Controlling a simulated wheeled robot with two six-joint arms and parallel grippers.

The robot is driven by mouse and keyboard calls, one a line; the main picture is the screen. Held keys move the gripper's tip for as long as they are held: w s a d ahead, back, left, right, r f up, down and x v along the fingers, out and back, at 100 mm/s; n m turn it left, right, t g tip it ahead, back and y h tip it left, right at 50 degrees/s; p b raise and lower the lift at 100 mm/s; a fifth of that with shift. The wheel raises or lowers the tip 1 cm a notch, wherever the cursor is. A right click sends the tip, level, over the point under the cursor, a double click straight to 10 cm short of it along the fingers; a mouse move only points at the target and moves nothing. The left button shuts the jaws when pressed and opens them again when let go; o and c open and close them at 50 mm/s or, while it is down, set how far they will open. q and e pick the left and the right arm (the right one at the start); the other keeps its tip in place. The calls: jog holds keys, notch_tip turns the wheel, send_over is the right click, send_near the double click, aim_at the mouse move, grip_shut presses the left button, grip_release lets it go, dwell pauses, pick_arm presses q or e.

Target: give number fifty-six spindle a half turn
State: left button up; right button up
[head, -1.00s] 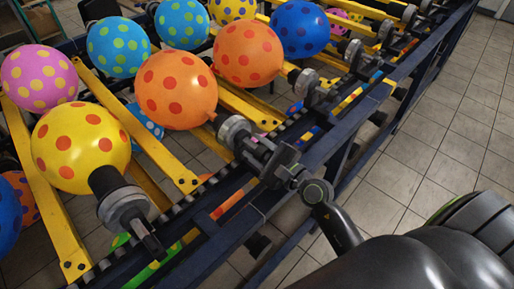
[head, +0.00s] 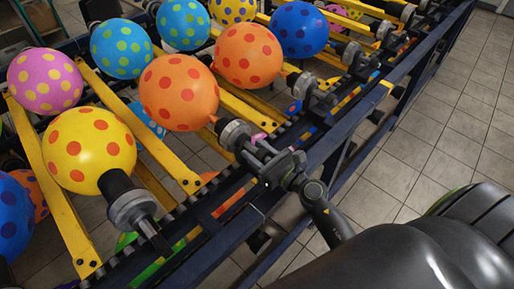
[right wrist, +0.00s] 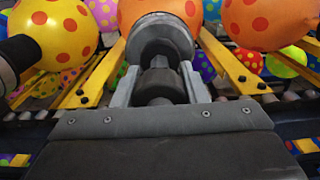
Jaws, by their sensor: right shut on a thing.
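A grey spindle (head: 236,134) carries an orange balloon with red dots (head: 179,92) and points out over the front rail. It also shows in the right wrist view (right wrist: 160,40), end toward me, with its balloon behind. No number is legible on it. My right gripper (head: 256,151) is shut on the dark outer end of this spindle. In the right wrist view its two fingers (right wrist: 159,88) stand on either side of that end. The hidden part is the contact under the fingers. My left gripper is not in view.
A neighbouring spindle (head: 132,208) with a yellow balloon (head: 88,150) sticks out close on the left. Another orange balloon (head: 248,56) is on the right. Yellow bars (head: 166,157) and a dark blue rail (head: 330,143) frame the row. Tiled floor (head: 440,130) is open at right.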

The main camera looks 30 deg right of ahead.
jog(key=shift+m+p, duration=0.35)
jog(key=shift+m, duration=0.45)
jog(key=o, duration=1)
